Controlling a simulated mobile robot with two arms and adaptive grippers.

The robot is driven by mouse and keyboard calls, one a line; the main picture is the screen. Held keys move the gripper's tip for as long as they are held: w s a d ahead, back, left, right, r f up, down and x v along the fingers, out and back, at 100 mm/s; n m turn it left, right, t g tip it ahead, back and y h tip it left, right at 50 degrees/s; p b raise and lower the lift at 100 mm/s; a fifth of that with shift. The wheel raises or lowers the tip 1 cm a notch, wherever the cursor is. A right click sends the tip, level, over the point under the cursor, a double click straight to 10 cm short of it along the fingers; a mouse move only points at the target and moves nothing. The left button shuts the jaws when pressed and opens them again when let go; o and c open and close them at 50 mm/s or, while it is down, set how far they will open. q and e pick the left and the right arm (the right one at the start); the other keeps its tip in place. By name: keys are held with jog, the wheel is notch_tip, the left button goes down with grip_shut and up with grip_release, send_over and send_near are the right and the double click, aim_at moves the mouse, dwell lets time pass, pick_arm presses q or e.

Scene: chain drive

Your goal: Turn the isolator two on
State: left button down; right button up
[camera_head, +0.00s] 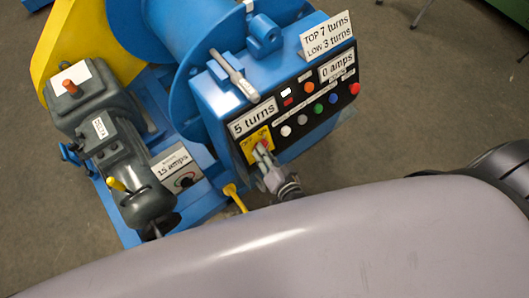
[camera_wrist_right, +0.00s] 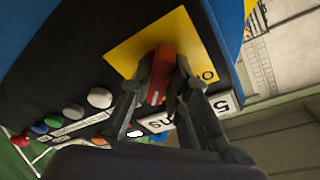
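A yellow isolator plate (camera_head: 249,143) with a red switch handle (camera_head: 262,146) sits at the lower left of the black control panel. In the right wrist view, the yellow plate (camera_wrist_right: 131,50) shows part of the word "on" near its edge, and the red handle (camera_wrist_right: 160,72) stands between my fingers. My right gripper (camera_head: 266,158) is at the plate, its fingers (camera_wrist_right: 165,85) closed against both sides of the handle. The fingers partly hide the handle and its marking. I cannot read an isolator number. My left gripper is not in view.
The panel (camera_head: 312,92) has several coloured buttons beside the isolator and signs reading "5 turns" (camera_head: 252,118) and "0 amps" (camera_head: 337,64). A metal lever (camera_head: 234,75) stands above. A grey motor unit (camera_head: 110,150) and a "15 amps" box (camera_head: 172,164) are left. Open floor lies right.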

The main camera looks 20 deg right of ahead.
jog(key=o, duration=0.4)
jog(key=shift+c, duration=0.2)
jog(key=v, duration=1.2)
